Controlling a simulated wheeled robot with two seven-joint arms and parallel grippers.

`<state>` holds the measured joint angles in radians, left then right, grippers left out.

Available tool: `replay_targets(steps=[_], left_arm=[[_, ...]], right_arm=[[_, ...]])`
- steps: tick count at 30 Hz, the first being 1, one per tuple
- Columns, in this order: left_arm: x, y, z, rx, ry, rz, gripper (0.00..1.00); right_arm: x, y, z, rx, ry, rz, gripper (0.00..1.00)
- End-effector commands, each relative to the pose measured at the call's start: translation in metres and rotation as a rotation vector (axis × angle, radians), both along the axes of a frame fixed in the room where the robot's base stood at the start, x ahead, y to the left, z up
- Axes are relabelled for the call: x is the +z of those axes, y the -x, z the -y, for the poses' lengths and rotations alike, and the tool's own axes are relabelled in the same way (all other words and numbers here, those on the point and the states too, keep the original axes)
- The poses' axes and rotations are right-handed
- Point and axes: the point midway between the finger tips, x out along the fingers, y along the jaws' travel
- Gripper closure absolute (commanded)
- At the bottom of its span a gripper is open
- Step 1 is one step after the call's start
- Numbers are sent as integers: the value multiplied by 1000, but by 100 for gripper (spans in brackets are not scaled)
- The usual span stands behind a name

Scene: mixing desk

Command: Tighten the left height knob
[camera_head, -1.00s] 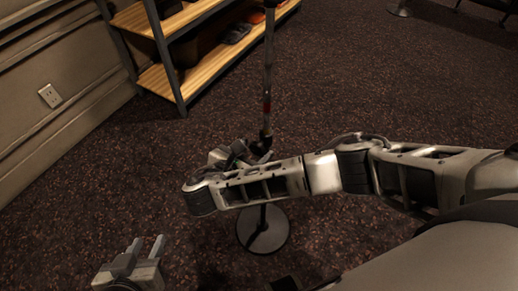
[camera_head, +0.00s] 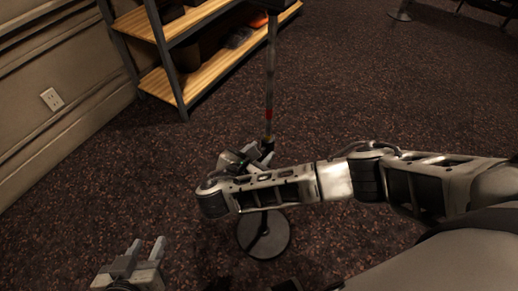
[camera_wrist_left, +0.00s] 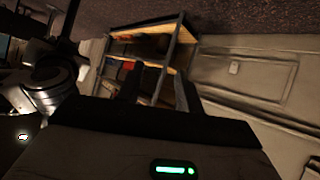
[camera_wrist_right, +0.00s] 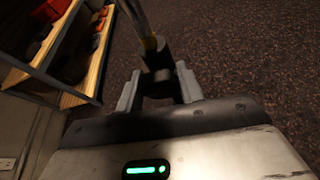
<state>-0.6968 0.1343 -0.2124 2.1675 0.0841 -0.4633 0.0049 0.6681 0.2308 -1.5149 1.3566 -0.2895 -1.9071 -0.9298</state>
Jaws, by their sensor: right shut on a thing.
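A thin upright stand pole (camera_head: 270,90) with red and yellow bands rises from a round dark base (camera_head: 276,236) on the carpet. A black height knob and collar (camera_wrist_right: 154,62) sits low on the pole in the right wrist view. My right gripper (camera_head: 264,152) is at this collar, with its fingers (camera_wrist_right: 157,90) on either side of the black part and shut on it. My right forearm hides the lower pole in the head view. My left gripper (camera_head: 145,249) is open and empty at the lower left, well away from the stand.
A metal shelf with wooden boards (camera_head: 205,72) stands behind the pole at the upper left and holds several items. A wall with an outlet (camera_head: 51,99) runs along the left. The carpet (camera_head: 390,110) right of the pole is clear.

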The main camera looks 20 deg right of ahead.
Motion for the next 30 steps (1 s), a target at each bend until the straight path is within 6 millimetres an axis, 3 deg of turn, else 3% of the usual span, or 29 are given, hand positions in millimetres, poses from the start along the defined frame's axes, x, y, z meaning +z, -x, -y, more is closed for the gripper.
replay_targets(steps=[2,13,14,15,16,25,30], left_arm=[[10,-2,-1,-2,-14,0,64],[-1,-2,-3,-8,-34,-13,64],[-1,-2,-3,-8,-34,-13,64],[-1,-2,-3,-8,-34,-14,64],[-1,-2,-3,-9,-34,-13,64],[0,-1,-2,-11,-33,-12,64],[4,-1,-2,-11,-35,-11,64]], right_arm=[[3,3,1,0,-44,46,86],[-1,1,0,0,-81,99,86],[-1,1,0,0,-81,99,54],[-1,1,0,0,-81,99,43],[-1,1,0,0,-81,99,41],[0,2,-1,1,-80,98,41],[7,14,-14,3,-82,96,41]])
